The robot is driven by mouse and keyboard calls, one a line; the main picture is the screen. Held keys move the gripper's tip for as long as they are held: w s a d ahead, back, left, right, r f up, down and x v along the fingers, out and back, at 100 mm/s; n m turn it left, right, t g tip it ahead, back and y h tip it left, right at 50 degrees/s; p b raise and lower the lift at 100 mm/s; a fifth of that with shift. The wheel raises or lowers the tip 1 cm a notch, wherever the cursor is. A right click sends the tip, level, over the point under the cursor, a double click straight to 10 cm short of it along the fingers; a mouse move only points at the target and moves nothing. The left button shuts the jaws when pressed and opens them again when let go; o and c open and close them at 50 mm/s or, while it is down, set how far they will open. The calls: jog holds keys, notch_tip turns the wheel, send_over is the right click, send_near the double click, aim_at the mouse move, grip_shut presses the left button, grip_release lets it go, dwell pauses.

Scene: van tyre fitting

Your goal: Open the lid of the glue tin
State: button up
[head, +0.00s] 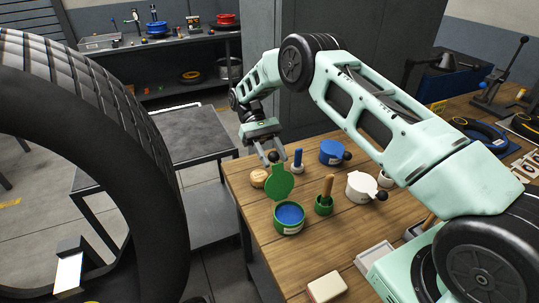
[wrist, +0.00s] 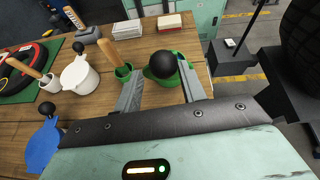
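A green tin (head: 288,230) stands near the table's left edge, with blue contents (head: 289,214) showing inside. Its round green lid (head: 279,185) stands up, roughly upright, at the tin's far side. The lid's black ball knob (wrist: 163,65) is at the top. My gripper (head: 275,160) is open at the knob, one finger on each side. In the wrist view the fingers are spread wider than the knob, with gaps showing. The gripper and knob hide most of the green tin in that view.
A green pot with a wooden-handled brush (head: 326,190) stands right of the tin. A large tyre (head: 150,150) stands at left.

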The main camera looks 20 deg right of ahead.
jog(key=shift+o, duration=0.7)
jog(key=shift+d, duration=0.3)
jog(key=shift+a, duration=0.2)
jog(key=shift+r, duration=0.15)
notch_tip(320, 180, up, 10)
jog(key=p, duration=0.9)
jog(key=shift+p, duration=0.4)
jog(key=shift+f, duration=0.2)
